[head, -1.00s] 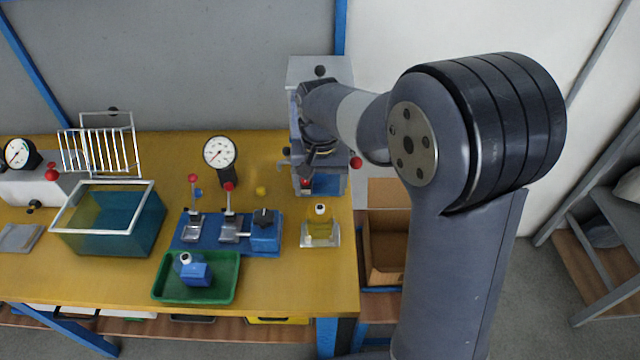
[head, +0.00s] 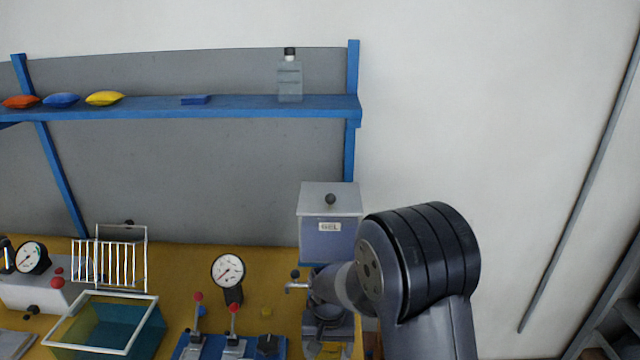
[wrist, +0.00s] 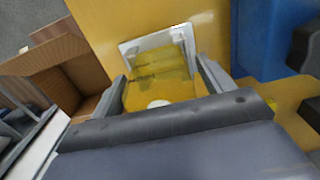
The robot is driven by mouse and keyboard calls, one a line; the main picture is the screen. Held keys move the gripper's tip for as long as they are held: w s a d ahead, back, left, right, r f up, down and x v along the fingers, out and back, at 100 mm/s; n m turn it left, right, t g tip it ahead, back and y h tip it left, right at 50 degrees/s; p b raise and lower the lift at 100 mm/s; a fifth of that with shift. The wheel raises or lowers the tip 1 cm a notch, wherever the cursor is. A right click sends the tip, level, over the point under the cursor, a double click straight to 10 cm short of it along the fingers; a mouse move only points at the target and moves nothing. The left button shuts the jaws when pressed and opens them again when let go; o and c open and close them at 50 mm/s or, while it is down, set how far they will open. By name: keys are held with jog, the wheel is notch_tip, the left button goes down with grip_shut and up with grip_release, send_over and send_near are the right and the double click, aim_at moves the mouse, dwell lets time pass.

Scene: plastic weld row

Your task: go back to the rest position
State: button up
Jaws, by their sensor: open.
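My gripper (wrist: 160,76) is open in the wrist view, with one finger on each side of a yellow translucent part. In the head view my arm reaches down at the lower right and hides most of the gripper. A bit of yellow (head: 331,350) shows below it at the bottom edge.
A grey box dispenser (head: 330,227) stands behind my arm. A blue shelf (head: 240,107) holds a clear bottle (head: 290,80). A cardboard box (wrist: 70,62) is beside the table.

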jog(key=shift+r, duration=2.1)
jog(key=shift+f, duration=0.15)
